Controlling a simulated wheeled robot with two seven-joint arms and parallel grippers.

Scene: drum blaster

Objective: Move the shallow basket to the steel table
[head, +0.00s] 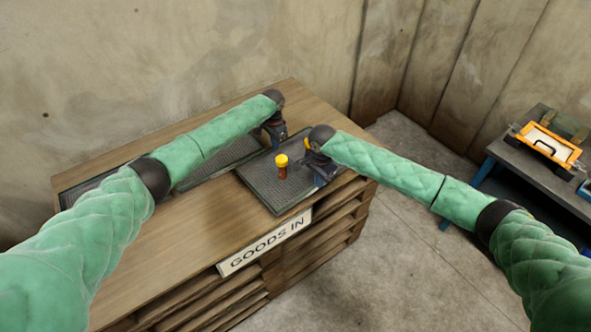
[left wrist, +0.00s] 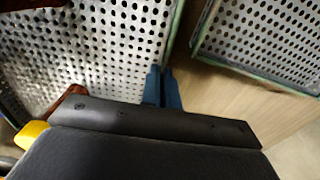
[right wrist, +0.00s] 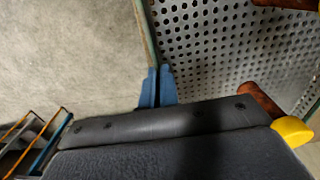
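The shallow basket (head: 262,190) is a dark perforated tray with a thin rim, lying on the wooden counter. It holds an orange-brown bottle with a yellow cap (head: 282,168); another yellow-and-orange item (head: 309,143) shows partly behind my right gripper. My left gripper (head: 279,142) is at the basket's left rim; in the left wrist view its blue fingers (left wrist: 163,88) are close together on the rim. My right gripper (head: 322,178) is at the right rim, its fingers (right wrist: 158,88) closed on it. The steel table (head: 509,157), dark grey with blue legs, stands at the right.
Another perforated tray (head: 218,160) lies left of the basket, partly behind my left arm. The counter (head: 180,255) bears a GOODS IN sign (head: 265,242). An orange-framed item (head: 546,143) and a green item (head: 567,125) occupy the steel table's back. Concrete floor (head: 395,235) separates counter and table.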

